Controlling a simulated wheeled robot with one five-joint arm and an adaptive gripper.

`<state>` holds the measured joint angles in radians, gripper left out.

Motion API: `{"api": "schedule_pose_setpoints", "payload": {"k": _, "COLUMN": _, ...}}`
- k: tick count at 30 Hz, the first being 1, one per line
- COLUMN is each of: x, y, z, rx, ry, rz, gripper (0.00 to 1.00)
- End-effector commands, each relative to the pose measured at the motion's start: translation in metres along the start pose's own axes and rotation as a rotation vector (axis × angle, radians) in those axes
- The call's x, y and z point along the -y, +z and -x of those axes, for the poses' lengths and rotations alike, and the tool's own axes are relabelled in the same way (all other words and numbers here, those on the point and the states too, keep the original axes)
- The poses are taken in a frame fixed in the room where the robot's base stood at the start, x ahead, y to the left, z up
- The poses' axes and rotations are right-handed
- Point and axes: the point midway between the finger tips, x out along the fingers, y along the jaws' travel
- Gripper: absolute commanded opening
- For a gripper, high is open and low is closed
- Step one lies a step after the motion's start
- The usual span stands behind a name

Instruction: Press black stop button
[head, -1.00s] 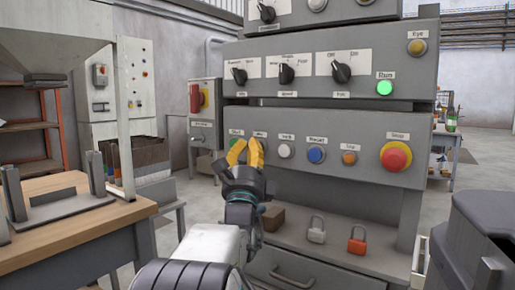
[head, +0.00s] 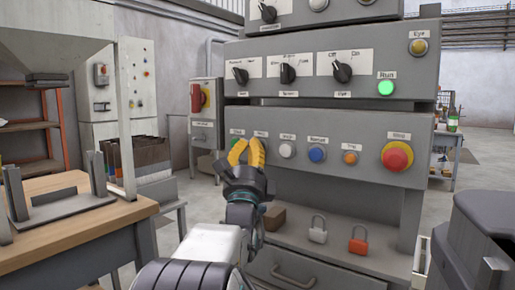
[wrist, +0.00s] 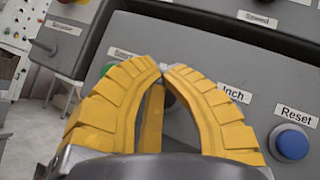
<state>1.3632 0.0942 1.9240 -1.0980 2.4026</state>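My gripper (head: 247,150) has yellow ribbed fingers and is in front of the lower button row, at its left part. In the wrist view the fingertips (wrist: 163,72) come together, with nothing held between them. A small dark patch (wrist: 169,98) between the fingers appears to be the black stop button, mostly hidden by them. In the head view the fingers cover it. I cannot tell whether the tips touch the panel. The green button (wrist: 108,68) is left of the fingers, and the label "Inch" (wrist: 234,92) is right of them.
The lower panel (head: 365,125) also carries a white button (head: 287,150), a blue Reset button (head: 317,154), an orange button (head: 350,158) and a large red mushroom button (head: 397,156). A green Run lamp (head: 386,88) glows above. A wooden table (head: 75,225) stands left.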

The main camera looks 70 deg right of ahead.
Motion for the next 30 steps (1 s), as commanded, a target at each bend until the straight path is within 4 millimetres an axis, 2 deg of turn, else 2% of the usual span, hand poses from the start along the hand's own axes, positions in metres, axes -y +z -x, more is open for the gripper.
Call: {"api": "schedule_pose_setpoints", "payload": {"k": 30, "x": -0.0005, "y": -0.006, "z": -0.0066, "rx": -0.004, "ry": -0.004, "rz": 0.0, "gripper": 0.0}}
